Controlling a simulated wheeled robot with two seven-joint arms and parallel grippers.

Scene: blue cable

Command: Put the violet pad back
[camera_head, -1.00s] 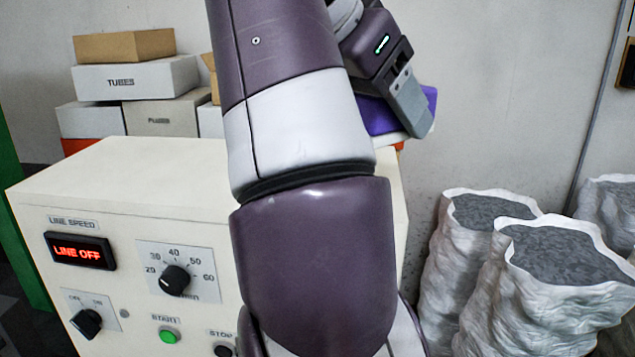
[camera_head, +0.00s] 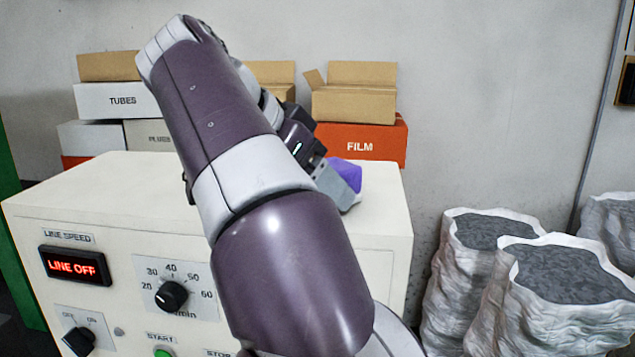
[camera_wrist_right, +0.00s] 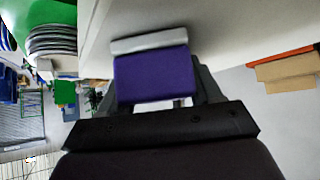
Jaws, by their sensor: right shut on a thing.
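The violet pad (camera_head: 346,174) shows as a purple block just past my right gripper (camera_head: 340,188), above or at the right part of the cream machine's top in the head view. In the right wrist view the violet pad (camera_wrist_right: 155,78) sits between the fingers of my right gripper (camera_wrist_right: 158,90), with a pale grey strip along its far edge. The gripper is shut on it. Whether the pad touches the machine top, I cannot tell. My left gripper is not in view.
The cream machine (camera_head: 110,190) has a lit LINE OFF display (camera_head: 74,266), a dial (camera_head: 171,296) and a green start button. Boxes, among them an orange FILM box (camera_head: 375,143), stand behind it. Filled white sacks (camera_head: 545,300) stand at the right.

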